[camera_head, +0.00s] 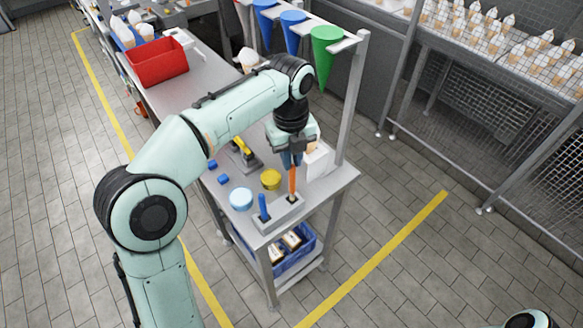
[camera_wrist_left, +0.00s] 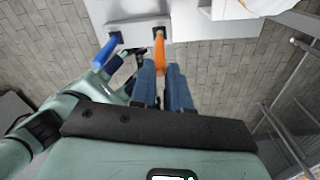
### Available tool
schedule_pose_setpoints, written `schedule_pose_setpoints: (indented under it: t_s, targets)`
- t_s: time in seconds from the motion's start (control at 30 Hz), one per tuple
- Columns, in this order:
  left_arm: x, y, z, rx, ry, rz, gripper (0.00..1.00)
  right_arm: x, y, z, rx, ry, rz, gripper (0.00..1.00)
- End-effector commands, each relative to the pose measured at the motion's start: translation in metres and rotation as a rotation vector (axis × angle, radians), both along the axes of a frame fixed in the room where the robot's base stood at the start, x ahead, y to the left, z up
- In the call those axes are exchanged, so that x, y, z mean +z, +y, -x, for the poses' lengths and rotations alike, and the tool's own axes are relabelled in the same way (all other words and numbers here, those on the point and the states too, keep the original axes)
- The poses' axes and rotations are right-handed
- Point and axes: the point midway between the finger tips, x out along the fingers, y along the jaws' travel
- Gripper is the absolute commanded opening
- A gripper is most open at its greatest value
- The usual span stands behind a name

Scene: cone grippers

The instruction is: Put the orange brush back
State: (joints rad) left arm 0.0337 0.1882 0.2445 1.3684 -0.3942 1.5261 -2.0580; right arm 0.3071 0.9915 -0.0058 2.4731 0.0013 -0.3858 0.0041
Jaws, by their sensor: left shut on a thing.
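The orange brush (camera_head: 292,182) is upright below my left gripper (camera_head: 291,160), which is shut on its upper part. In the left wrist view, the orange brush (camera_wrist_left: 160,52) shows between the two blue fingers (camera_wrist_left: 162,75). Its lower end meets the dark right-hand slot of the grey holder (camera_head: 279,214); I cannot tell how deep it sits. The holder also shows in the left wrist view (camera_wrist_left: 137,25). A blue brush (camera_head: 263,207) stands in the holder's other slot, to the left. The brush heads are hidden. My right gripper is out of view.
On the table (camera_head: 330,185) near the holder stand a light-blue round lid (camera_head: 241,199), a yellow round piece (camera_head: 270,179) and a white box (camera_head: 318,162). A red bin (camera_head: 157,63) stands farther back. Green and blue cones (camera_head: 325,50) hang from a rail, beside a post.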

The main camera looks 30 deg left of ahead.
Motion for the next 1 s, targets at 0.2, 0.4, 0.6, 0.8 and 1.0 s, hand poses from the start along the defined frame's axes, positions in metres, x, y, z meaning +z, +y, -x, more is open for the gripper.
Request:
schedule_pose_setpoints:
  t_s: [0.2,0.4,0.6,0.8,1.0]
  targets:
    - [-0.034,0.0,0.001,0.001,0.004,-0.001,0.0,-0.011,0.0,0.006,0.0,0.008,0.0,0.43]
    - [-0.033,0.0,0.0,0.0,0.002,0.0,0.0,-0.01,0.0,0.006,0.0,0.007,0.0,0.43]
    - [-0.037,0.0,0.0,0.0,0.002,0.0,0.19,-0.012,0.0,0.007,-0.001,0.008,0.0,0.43]
    - [-0.036,0.0,0.0,0.0,0.002,0.0,0.42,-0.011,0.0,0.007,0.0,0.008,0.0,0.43]
    - [-0.034,0.0,0.0,0.0,0.001,0.0,0.42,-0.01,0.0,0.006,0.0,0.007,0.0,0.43]
